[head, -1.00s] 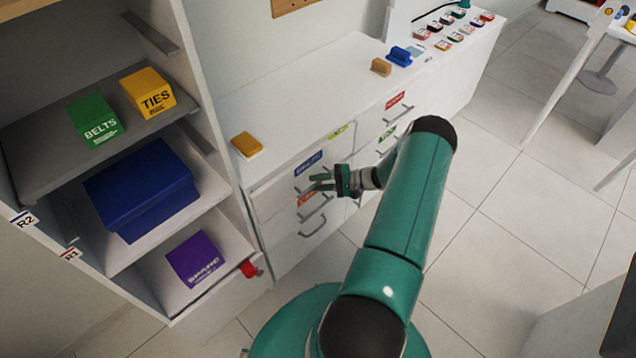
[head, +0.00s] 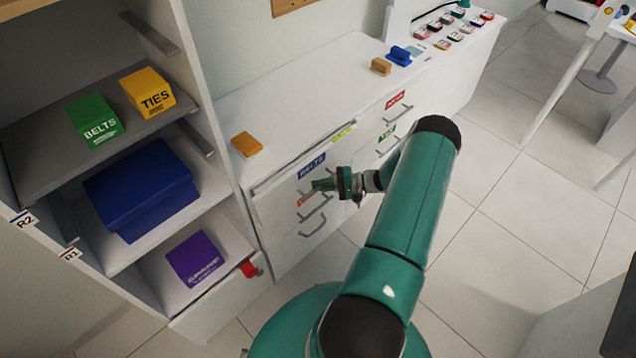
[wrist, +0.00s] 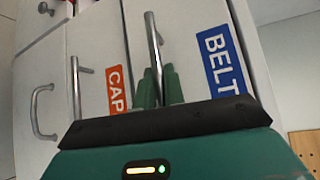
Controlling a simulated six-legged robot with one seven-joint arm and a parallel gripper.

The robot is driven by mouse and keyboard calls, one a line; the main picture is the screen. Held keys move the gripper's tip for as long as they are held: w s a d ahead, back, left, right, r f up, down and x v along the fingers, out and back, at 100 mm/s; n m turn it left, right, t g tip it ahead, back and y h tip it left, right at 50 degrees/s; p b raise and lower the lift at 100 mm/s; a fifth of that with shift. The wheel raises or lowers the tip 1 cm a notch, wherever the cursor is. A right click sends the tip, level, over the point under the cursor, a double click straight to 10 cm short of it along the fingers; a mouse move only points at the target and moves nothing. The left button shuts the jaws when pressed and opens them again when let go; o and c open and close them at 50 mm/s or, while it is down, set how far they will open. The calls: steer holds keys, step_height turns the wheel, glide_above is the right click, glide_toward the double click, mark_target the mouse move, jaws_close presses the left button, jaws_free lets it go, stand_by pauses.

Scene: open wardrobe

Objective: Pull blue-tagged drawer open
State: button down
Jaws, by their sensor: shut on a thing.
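The blue-tagged drawer (head: 290,187) is in the chest's left column, at the top. Its blue tag (head: 311,165) reads BELTS, and its front stands slightly out from the chest, with a narrow gap along the top. My gripper (head: 322,184) is at this drawer's front, shut on its bar handle. In the wrist view the green fingers (wrist: 159,88) close around the lower part of the metal handle (wrist: 152,40), beside the blue tag (wrist: 223,60). The fingers hide part of the handle.
Below is an orange-tagged drawer (wrist: 92,65), with another handle (head: 313,226) under it. An orange-yellow block (head: 246,144) sits on the chest top (head: 300,100). The open wardrobe shelves (head: 110,250) stand close at left.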

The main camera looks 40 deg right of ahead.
steer(key=s, duration=2.2)
steer(key=shift+d, duration=0.35)
steer(key=c, duration=1.5)
jaws_free()
steer(key=shift+w, duration=0.1)
steer(key=v, duration=1.4)
steer(key=shift+w, duration=0.1)
